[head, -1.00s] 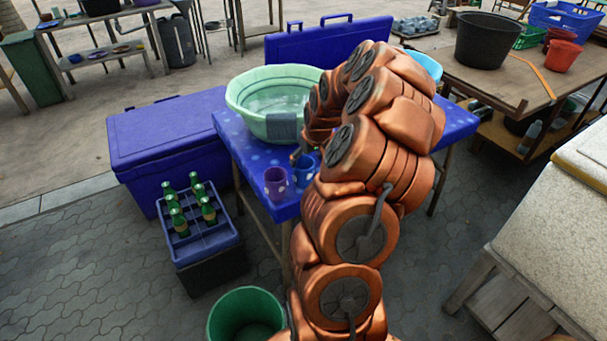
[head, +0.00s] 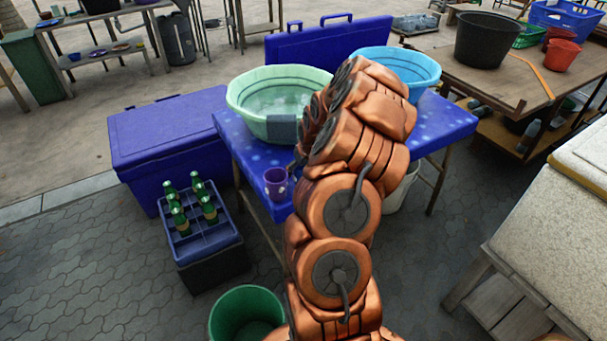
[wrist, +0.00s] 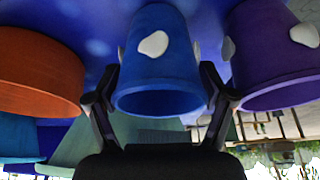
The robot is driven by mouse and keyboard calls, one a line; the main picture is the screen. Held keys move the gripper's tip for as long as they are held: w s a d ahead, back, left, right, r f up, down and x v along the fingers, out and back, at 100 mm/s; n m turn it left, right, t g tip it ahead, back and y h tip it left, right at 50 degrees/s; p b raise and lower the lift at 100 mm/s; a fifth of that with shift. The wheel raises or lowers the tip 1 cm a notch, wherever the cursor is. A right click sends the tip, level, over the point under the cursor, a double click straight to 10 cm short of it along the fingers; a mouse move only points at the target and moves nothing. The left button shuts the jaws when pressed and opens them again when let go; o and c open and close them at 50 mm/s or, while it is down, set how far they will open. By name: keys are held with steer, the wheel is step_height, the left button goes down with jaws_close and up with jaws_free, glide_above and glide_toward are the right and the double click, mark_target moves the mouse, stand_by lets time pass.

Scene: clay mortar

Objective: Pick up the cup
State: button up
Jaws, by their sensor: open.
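A blue cup (wrist: 160,60) with pale spots fills the middle of the wrist view, its open rim facing the camera. My gripper (wrist: 160,80) is open, with one black finger on each side of this cup; whether either finger touches it I cannot tell. A purple cup (wrist: 272,55) with pale spots is just to the right in the wrist view. In the head view the purple cup (head: 276,183) stands at the near left edge of the blue table (head: 445,122). The blue cup and most of my gripper are hidden behind my arm there.
An orange round vessel (wrist: 38,75) is left of the blue cup in the wrist view. A mint green basin (head: 245,98) and a light blue basin (head: 415,65) stand farther back on the table.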

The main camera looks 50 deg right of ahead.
steer(key=shift+c, duration=0.2)
steer(key=c, duration=0.9)
steer(key=shift+r, duration=0.1)
